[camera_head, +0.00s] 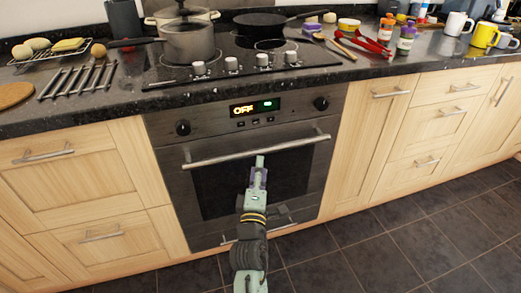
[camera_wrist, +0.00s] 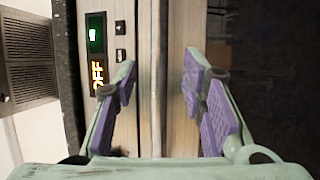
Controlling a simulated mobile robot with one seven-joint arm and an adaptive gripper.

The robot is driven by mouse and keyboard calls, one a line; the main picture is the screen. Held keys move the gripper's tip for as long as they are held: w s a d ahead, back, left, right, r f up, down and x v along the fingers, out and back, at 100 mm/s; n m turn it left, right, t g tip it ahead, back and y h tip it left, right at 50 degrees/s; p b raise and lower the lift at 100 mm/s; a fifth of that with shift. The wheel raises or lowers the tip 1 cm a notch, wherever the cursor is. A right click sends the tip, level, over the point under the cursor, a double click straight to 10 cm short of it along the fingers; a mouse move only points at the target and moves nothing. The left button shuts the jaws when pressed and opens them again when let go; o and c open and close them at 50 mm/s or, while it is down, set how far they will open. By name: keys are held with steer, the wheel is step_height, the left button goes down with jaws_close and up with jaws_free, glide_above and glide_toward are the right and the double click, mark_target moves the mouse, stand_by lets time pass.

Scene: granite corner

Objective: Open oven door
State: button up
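The oven (camera_head: 290,120) is built in under the counter, and its dark glass door (camera_head: 215,188) is closed. A long silver handle (camera_head: 220,157) runs along the door's top; in the wrist view it appears as a pale upright bar (camera_wrist: 152,90). My gripper (camera_head: 259,163) is at the middle of the handle in the head view. In the wrist view my gripper (camera_wrist: 157,78) is open, with its purple-padded fingers on either side of the bar. Whether the pads touch it cannot be told. The display (camera_head: 253,108) reads OFF.
Wooden cupboards and drawers flank the oven (camera_head: 85,180) (camera_head: 375,135). The counter above holds a pot (camera_head: 187,42), a pan (camera_head: 262,22), red utensils (camera_head: 372,42) and mugs (camera_head: 485,36). The dark tiled floor (camera_head: 400,245) in front is clear.

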mark_target(260, 154)
steer(key=p+x, duration=0.1)
steer(key=x, duration=0.6)
steer(key=shift+c, duration=0.5)
jaws_close()
stand_by(0.3)
